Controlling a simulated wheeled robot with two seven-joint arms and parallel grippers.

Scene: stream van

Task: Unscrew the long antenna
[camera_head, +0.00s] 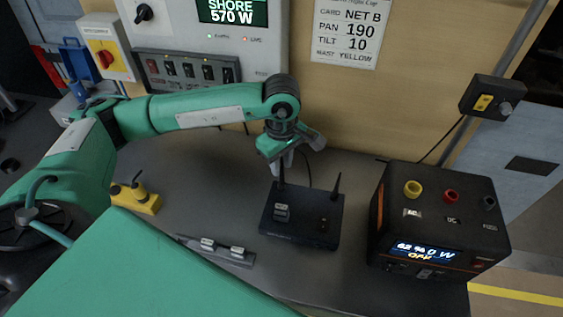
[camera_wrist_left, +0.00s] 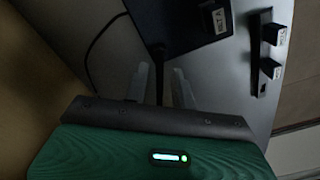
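A black router box (camera_head: 302,232) stands on the grey bench, with a labelled plug (camera_head: 282,211) in its top. One dark antenna (camera_head: 281,176) rises from its back left corner. Its upper part is hidden by my left gripper (camera_head: 288,163). A second antenna (camera_head: 337,187) stands at the back right corner, slightly tilted. My left gripper is over the left antenna, pointing down. In the left wrist view, the fingers of the left gripper (camera_wrist_left: 160,88) stand on both sides of the dark antenna (camera_wrist_left: 158,72), with gaps visible. My right gripper is out of view.
A black power box (camera_head: 437,215) with a lit display stands at the right. A strip with two labelled plugs (camera_head: 216,247) lies in front left of the router. A yellow block (camera_head: 137,198) is at the left. A switch panel (camera_head: 187,70) and wooden wall are close behind.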

